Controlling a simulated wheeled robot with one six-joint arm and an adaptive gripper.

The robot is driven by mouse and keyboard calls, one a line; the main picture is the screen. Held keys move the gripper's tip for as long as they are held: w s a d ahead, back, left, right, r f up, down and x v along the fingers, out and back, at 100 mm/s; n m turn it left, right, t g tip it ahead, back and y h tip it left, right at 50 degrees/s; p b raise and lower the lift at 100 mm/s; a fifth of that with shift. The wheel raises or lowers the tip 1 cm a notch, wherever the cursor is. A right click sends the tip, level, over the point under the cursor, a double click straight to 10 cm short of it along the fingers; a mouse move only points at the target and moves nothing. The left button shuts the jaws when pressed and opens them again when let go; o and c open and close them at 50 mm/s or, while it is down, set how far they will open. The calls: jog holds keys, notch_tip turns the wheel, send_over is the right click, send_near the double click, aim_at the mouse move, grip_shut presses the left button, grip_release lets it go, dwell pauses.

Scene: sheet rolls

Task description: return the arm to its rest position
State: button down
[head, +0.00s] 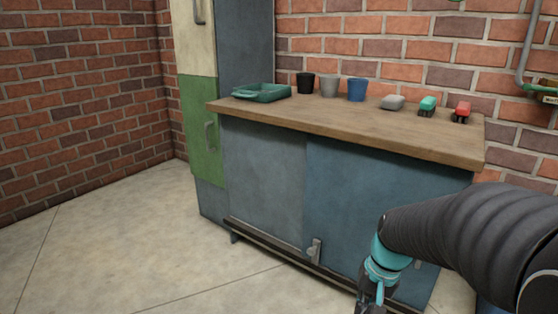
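My arm reaches in from the right edge, with a black sleeve and a teal wrist part. My gripper (369,301) hangs low at the bottom edge, in front of the blue cabinet. It is partly cut off by the frame, and its fingertips are not clearly visible. I cannot tell whether it is open or shut, or whether it holds anything.
A wooden counter (340,121) carries a green tray (262,94), a black cup (306,83), a grey cup (329,86), a blue cup (357,90), a grey lump (393,103), a green item (427,106) and a red item (461,111). Floor (110,240) at left is clear.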

jog(key=s+a+r+n+t+h+p, duration=0.1)
jog(key=s+r+t, duration=0.4)
jog(key=s+r, duration=0.6)
notch_tip(320, 180, up, 3)
jog(key=a+n+p, duration=0.1)
jog(key=n+p, duration=0.1)
jog(key=shift+s+a+r+n+h, duration=0.2)
jog(key=shift+s+n+h, duration=0.1)
jog(key=shift+s+h, duration=0.1)
